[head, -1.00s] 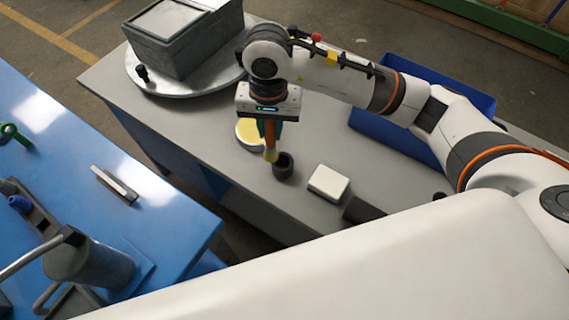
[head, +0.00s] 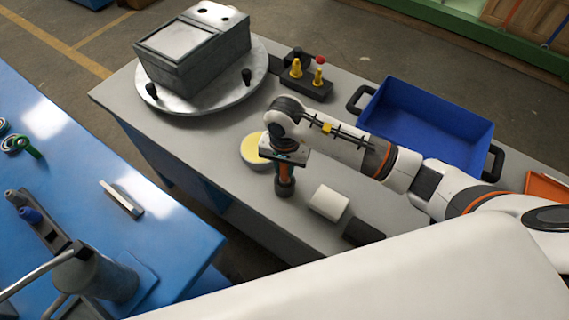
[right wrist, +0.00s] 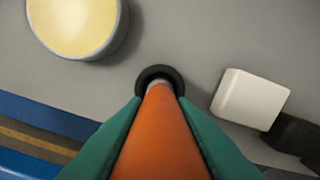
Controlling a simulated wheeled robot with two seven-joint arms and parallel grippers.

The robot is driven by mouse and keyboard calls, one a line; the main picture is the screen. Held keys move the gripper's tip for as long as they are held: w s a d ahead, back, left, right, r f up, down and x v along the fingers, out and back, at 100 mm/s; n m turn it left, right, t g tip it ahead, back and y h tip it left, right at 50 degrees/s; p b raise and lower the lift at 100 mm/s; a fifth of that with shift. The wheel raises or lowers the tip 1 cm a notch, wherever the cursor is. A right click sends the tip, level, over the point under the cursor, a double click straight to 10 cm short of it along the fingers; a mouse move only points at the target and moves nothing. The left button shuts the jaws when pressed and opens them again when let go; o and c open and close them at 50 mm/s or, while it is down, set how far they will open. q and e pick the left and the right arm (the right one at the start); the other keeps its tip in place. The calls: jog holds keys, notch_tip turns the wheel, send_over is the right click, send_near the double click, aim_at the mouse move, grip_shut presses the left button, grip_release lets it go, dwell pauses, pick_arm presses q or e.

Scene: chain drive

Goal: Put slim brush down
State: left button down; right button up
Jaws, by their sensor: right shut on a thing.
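The slim brush (right wrist: 160,140) has an orange handle and points down. My right gripper (head: 284,161) is shut on it, with green fingers on both sides of the handle in the right wrist view (right wrist: 160,108). A small dark round holder (head: 285,188) stands on the grey table directly under the gripper. In the right wrist view the brush's pale lower end meets the opening of the holder (right wrist: 172,73). How deep it sits inside is hidden. My left gripper is not in view.
A round yellow-topped tin (head: 255,149) is left of the holder and a white block (head: 329,202) is to its right. A blue bin (head: 425,120), a grey box on a turntable (head: 205,100) and a dark stand with yellow pieces (head: 307,88) are farther back.

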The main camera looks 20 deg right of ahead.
jog(key=shift+f, duration=0.2)
jog(key=o, duration=1)
jog(key=shift+w+r, duration=0.1)
jog(key=shift+r, duration=0.3)
notch_tip(320, 180, up, 10)
jog(key=b, duration=0.3)
jog(key=shift+r+b, duration=0.25)
jog(key=shift+b, duration=0.05)
jog(key=shift+r, duration=0.6)
